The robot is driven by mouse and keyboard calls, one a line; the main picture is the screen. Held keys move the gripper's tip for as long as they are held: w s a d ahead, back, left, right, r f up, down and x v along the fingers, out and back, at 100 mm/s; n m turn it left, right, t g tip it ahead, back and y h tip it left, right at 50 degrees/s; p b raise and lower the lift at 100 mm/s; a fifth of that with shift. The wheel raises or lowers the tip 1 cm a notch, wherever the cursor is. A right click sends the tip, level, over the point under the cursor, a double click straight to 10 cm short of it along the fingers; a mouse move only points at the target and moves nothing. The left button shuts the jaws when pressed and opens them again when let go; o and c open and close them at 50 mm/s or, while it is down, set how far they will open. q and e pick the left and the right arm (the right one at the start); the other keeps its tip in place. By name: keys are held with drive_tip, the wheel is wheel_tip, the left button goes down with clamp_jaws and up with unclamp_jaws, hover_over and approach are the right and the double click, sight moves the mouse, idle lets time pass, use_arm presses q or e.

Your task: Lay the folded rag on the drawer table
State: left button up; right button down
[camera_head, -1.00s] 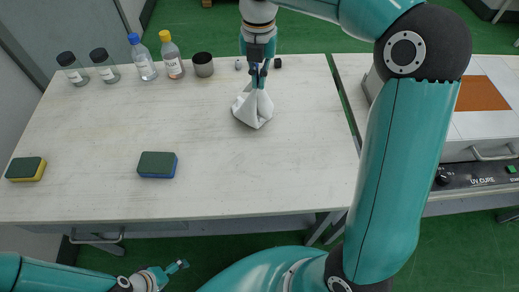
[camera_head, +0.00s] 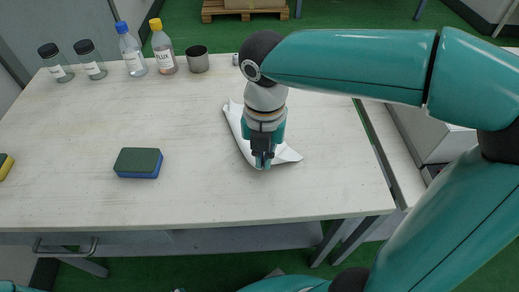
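The white rag (camera_head: 289,154) lies partly spread on the worktop of the drawer table (camera_head: 200,195), right of the middle. One part of it reaches up and left behind my gripper, and another reaches right. My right gripper (camera_head: 263,162) points down at the rag's near part, its fingers close together and seemingly pinching the cloth. The wrist hides the rag's middle. The table's drawer (camera_head: 65,246) is at the front left, below the top. Of my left gripper, only a tiny tip (camera_head: 178,290) shows at the bottom edge.
A green-and-blue sponge (camera_head: 138,162) lies left of the rag; a second sponge (camera_head: 5,166) is cut by the left edge. Several bottles and a dark metal cup (camera_head: 197,60) line the back. The front right of the tabletop is clear.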

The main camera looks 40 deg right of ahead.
drive_tip(key=shift+s+a+f+b, duration=0.5)
drive_tip(key=shift+s+f+b, duration=0.05)
drive_tip(key=shift+s+f, duration=0.25)
drive_tip(key=shift+s+a+f+b, duration=0.45)
drive_tip(key=shift+s+f+b, duration=0.1)
drive_tip(key=shift+s+f, duration=0.2)
use_arm(q)
wheel_tip(320, 180, down, 3)
drive_tip(key=shift+f, duration=0.1)
use_arm(e)
drive_tip(key=c, duration=0.9)
unclamp_jaws()
drive_tip(key=shift+r, duration=0.1)
